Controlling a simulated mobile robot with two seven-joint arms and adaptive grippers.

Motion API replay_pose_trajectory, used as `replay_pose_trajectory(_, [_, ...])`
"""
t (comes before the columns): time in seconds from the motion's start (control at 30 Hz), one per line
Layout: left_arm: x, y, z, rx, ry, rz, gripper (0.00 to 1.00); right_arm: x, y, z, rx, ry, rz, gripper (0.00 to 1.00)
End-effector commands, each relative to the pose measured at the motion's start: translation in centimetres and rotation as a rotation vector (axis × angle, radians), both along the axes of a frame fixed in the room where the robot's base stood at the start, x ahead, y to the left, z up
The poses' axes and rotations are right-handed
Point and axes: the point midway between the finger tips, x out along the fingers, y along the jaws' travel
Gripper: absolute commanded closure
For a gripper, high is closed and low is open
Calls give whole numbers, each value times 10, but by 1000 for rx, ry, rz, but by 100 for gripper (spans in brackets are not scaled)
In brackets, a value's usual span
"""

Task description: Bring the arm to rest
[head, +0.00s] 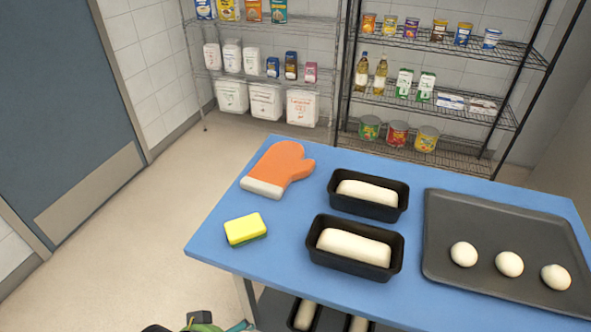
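Neither of my grippers shows clearly in the head view. Only a small cut-off patch of dark and green parts shows at the bottom edge, left of the table, and I cannot tell what it is. The blue table (290,215) carries an orange oven mitt (282,166) with a white cuff and a yellow-green sponge (245,229). Two dark loaf pans, the far one (398,208) and the near one (350,268), each hold a pale dough loaf. A dark baking tray (480,222) at the right holds three dough balls along its near side.
Under the table, a lower shelf (272,308) holds more pans with dough. Wire racks (345,90) with tubs, bottles, cartons and cans stand along the back wall. A blue door (50,110) is at the left. The floor (130,240) between door and table is clear.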

Motion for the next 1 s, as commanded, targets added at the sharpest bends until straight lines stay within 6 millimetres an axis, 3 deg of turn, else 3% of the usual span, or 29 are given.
replay_pose_trajectory(0.3, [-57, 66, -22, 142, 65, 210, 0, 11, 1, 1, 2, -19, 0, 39])
replay_pose_trajectory(0.57, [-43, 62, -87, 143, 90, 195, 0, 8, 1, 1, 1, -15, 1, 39])
replay_pose_trajectory(0.77, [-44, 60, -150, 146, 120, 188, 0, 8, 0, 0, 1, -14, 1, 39])
replay_pose_trajectory(1.0, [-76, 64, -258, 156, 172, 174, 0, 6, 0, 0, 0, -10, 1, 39])
